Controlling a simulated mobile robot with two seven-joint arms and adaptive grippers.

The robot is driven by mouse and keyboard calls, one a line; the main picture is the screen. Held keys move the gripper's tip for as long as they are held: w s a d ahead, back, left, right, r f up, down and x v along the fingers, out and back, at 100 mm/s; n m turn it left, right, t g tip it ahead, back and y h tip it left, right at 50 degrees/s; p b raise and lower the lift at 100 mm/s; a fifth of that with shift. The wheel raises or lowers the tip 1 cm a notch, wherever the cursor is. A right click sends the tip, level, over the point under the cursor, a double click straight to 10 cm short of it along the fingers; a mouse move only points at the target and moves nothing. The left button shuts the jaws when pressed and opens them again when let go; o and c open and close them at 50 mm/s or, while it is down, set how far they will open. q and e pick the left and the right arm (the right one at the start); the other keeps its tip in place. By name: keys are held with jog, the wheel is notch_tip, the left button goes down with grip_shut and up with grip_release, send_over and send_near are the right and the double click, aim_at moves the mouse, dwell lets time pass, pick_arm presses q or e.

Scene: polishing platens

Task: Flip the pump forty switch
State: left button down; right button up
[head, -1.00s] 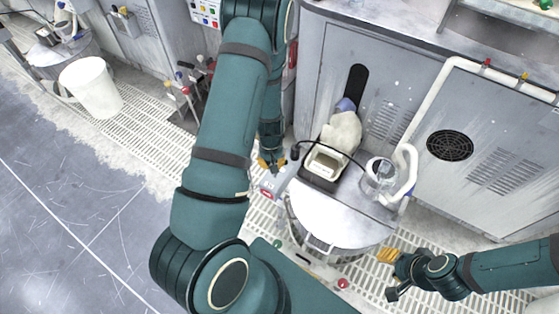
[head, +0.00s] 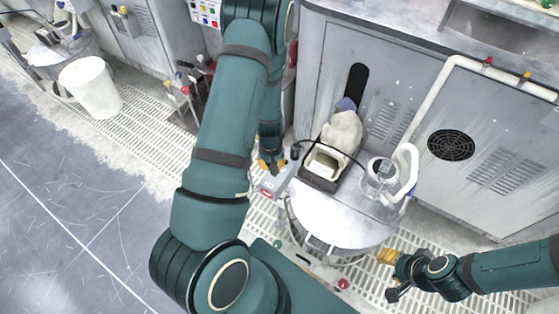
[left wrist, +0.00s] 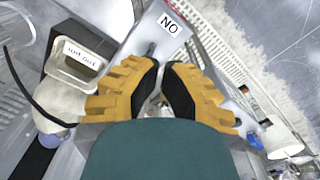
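A grey switch box (head: 277,186) with a red and white label is beside the round platen (head: 335,222) in the head view. My left gripper (head: 270,163) is over the box's far end. In the wrist view its yellow fingers (left wrist: 161,66) almost meet at the tips and hold nothing visible. Any contact with the lever is unclear. My right gripper (head: 386,256) is right of the platen, apart from it.
A black cable (head: 320,146) arches over the tray. A white pipe (head: 437,90) runs along the cabinet. A white bucket (head: 91,87) stands left on the grating.

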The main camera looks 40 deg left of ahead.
pick_arm(q)
jog(key=shift+f+b, duration=0.6)
jog(key=shift+f, duration=0.2)
jog(key=shift+f, duration=1.2)
dwell(1.0)
jog(key=shift+r, duration=0.1)
notch_tip(320, 180, up, 7)
jog(key=p, duration=0.5)
dwell(0.6)
dwell(0.4)
